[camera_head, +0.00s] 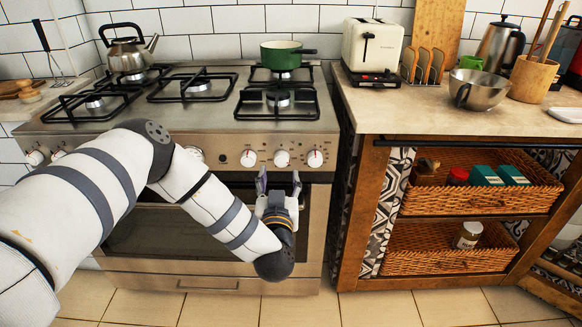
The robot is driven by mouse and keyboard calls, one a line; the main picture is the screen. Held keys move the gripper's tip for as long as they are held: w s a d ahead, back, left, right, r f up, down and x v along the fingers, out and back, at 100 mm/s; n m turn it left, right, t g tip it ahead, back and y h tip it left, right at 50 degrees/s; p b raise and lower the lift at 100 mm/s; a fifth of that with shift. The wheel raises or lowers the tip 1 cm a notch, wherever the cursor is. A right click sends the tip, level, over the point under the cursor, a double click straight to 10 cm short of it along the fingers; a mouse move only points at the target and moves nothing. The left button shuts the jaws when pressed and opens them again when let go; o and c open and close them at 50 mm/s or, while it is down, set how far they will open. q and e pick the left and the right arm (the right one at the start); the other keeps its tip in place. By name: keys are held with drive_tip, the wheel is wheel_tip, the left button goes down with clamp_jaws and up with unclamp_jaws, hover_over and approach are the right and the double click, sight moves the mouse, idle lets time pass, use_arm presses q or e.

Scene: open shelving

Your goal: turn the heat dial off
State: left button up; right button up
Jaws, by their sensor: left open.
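A steel stove (220,118) has several white dials along its front panel. One dial (281,158) sits just above my left gripper (278,176), with another dial (248,158) to its left and one (315,158) to its right. Further dials (36,157) are at the far left of the panel. I cannot tell which dial is turned on. My left gripper is open and empty, fingers pointing up, in front of the oven door's top edge. My right gripper is out of view.
A green pot (281,55) stands on the back right burner and a kettle (128,52) on the back left one. A wooden counter unit (455,108) with a toaster (372,46) and wicker baskets (478,200) stands at right. The floor in front is clear.

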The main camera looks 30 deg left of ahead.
sight(281, 162)
use_arm(q)
drive_tip(key=x, duration=0.5)
drive_tip(key=shift+w+f+b, duration=0.1)
drive_tip(key=shift+f+b, duration=0.05)
drive_tip(key=shift+b, duration=0.15)
drive_tip(key=shift+w+a, duration=0.1)
drive_tip(key=shift+w, duration=0.3)
drive_tip(key=c, duration=1.1)
drive_tip(key=shift+c, duration=0.2)
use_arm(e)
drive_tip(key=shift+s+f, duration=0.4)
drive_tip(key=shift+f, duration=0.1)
